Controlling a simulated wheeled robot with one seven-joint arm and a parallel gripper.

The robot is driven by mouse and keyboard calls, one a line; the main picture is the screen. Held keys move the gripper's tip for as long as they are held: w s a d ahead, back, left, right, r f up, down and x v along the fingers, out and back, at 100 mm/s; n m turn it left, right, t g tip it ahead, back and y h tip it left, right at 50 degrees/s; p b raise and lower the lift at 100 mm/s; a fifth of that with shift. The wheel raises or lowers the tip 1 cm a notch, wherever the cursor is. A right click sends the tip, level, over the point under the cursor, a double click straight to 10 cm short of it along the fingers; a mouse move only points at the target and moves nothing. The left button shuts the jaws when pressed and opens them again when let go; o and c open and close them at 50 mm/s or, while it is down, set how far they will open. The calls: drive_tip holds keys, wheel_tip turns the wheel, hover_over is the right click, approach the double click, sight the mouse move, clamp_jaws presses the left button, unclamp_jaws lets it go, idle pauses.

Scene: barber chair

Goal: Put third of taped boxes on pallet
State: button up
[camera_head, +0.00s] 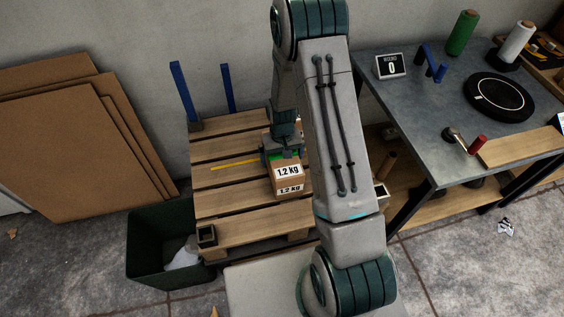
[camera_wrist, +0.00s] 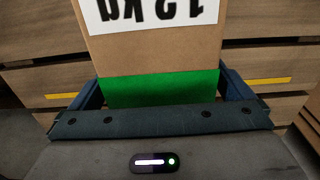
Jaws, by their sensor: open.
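A brown cardboard box (camera_head: 289,178) with white "1.2 kg" labels is at the right part of the wooden pallet (camera_head: 240,217) and appears to rest on it. In the wrist view the box (camera_wrist: 155,52) has a green band of tape (camera_wrist: 160,90) across its near part. My gripper (camera_head: 280,153) is at the box's far end, open, with one dark blue finger on each side of the taped part. Contact between fingers and box cannot be told. My arm hides part of the pallet's right side.
Two blue posts (camera_head: 183,90) stand at the pallet's back, and a small black bracket (camera_head: 206,236) sits at its front left corner. A yellow line (camera_head: 234,164) marks the planks. A dark green bin (camera_head: 147,246) stands front left. A metal workbench (camera_head: 430,120) stands right.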

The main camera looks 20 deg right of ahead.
drive_tip(key=c, duration=1.7)
drive_tip(key=shift+c, duration=1.1)
drive_tip(key=shift+w+r, duration=0.1)
